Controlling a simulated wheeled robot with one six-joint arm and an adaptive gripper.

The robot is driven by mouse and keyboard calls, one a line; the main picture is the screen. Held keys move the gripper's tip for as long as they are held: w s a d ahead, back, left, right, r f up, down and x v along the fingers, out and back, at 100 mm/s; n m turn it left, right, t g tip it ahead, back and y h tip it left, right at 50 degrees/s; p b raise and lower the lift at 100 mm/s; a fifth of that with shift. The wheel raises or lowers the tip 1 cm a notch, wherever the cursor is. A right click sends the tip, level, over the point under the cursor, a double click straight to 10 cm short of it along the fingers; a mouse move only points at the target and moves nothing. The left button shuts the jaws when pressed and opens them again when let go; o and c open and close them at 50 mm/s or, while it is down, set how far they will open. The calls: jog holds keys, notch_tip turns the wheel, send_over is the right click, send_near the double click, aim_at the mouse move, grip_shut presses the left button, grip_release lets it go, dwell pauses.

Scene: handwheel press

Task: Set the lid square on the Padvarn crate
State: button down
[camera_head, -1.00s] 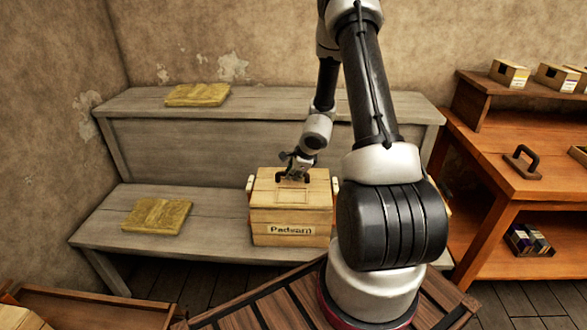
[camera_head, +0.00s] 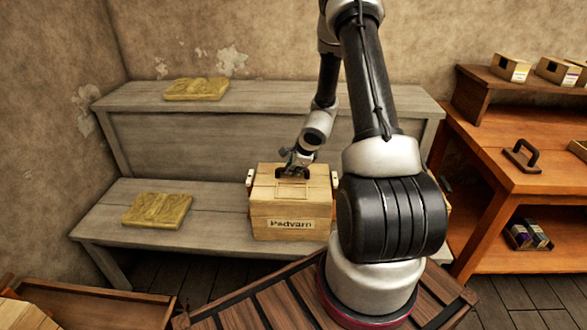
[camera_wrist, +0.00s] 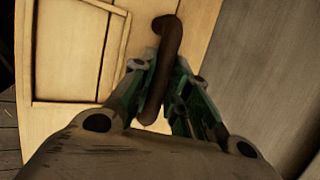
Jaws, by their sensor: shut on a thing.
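The Padvarn crate (camera_head: 262,226) is a pale wooden box with a name label on its front, standing on the lower grey bench. The pale wooden lid (camera_head: 291,192) lies over its top, with a rectangular panel outline and a dark handle (camera_head: 306,173). The lid looks roughly in line with the crate; whether it is fully seated I cannot tell. My gripper (camera_head: 294,168) is at the handle from above. In the wrist view, my gripper (camera_wrist: 157,95) is shut on the dark handle (camera_wrist: 165,40), with the lid (camera_wrist: 78,50) beneath. The fingers hide part of the handle.
The grey bench (camera_head: 215,228) has free room left of the crate, beside a yellow book-like slab (camera_head: 157,210). Another slab (camera_head: 197,88) lies on the upper shelf. An orange workbench (camera_head: 525,182) with a handled block (camera_head: 522,158) stands right. My arm hides space right of the crate.

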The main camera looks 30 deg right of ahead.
jog(key=c, duration=1.3)
grip_release()
jog(key=shift+r, duration=0.1)
jog(key=v, duration=1.1)
jog(key=shift+s+r, duration=0.25)
jog(key=shift+r, duration=0.1)
jog(key=shift+r, duration=0.5)
